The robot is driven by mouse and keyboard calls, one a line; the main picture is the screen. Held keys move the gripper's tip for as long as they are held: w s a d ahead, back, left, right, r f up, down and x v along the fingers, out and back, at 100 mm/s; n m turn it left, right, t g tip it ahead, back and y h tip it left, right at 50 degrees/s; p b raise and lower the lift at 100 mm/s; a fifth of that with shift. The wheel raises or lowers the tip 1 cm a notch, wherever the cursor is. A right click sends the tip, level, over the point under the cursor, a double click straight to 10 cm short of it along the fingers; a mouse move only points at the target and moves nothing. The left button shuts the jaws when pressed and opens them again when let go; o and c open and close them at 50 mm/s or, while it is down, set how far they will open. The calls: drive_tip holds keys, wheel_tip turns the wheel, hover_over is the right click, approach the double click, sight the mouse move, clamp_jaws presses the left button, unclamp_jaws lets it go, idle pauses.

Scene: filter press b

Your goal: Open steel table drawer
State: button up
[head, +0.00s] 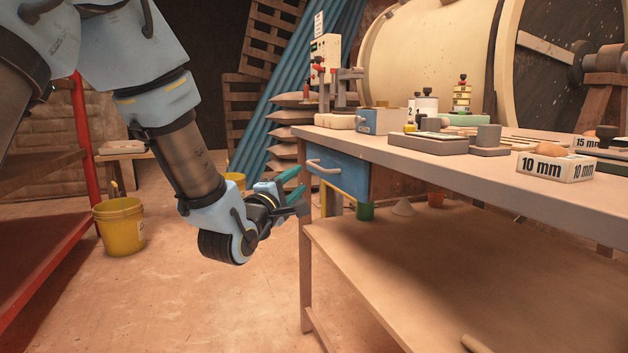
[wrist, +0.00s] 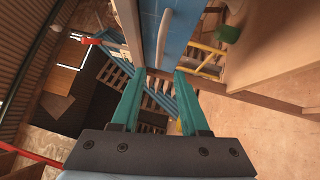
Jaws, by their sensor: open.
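The steel table (head: 420,165) stands at the right in the head view. Its blue drawer (head: 346,178) sits under the near left corner of the top and looks shut. A pale bar handle (head: 322,167) crosses the drawer front. My gripper (head: 296,183) is left of the drawer, slightly below handle height, apart from it. In the wrist view the two teal fingers (wrist: 160,76) are spread with nothing between them. The handle (wrist: 163,38) and blue drawer front (wrist: 180,35) lie beyond the fingertips, toward the top of that view.
The tabletop holds blocks, a 10 mm box (head: 556,166) and bottles. A lower shelf (head: 400,260) and a table leg (head: 306,265) are close to my gripper. A yellow bucket (head: 119,226) and a red rack (head: 45,235) stand left. The floor between is clear.

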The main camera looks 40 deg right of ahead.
sight(313, 167)
drive_tip(key=b+x, duration=0.1)
drive_tip(key=x, duration=0.9)
drive_tip(key=shift+w+r, duration=0.1)
drive_tip(key=shift+w, duration=0.05)
clamp_jaws()
idle(1.1)
